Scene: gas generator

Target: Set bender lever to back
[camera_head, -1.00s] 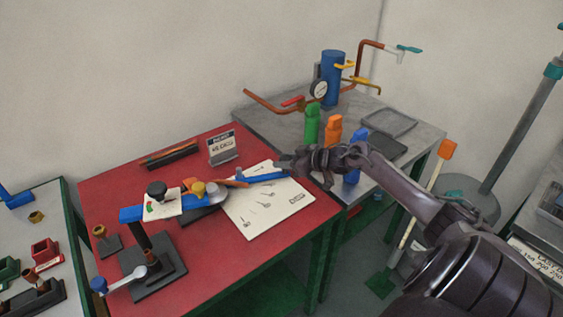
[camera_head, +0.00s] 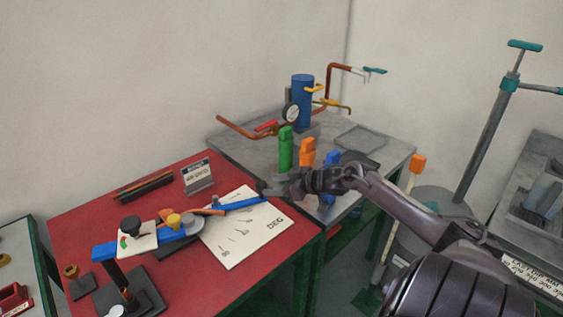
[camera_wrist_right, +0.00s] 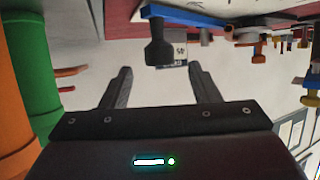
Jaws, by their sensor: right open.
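My right gripper (camera_head: 270,187) is at the lever's outer end, over the table's right edge. In the right wrist view my right gripper (camera_wrist_right: 160,84) is open, with its two fingers apart. A dark upright handle (camera_wrist_right: 158,48) on a blue bar shows ahead, between the finger directions. Contact cannot be told. My left gripper is not in view.
Green (camera_head: 285,150), orange (camera_head: 307,152) and blue bottles stand on the grey table behind my right arm. A small sign (camera_head: 198,177) stands at the red table's back. A blue cylinder with a gauge (camera_head: 302,100) and copper pipes is farther back.

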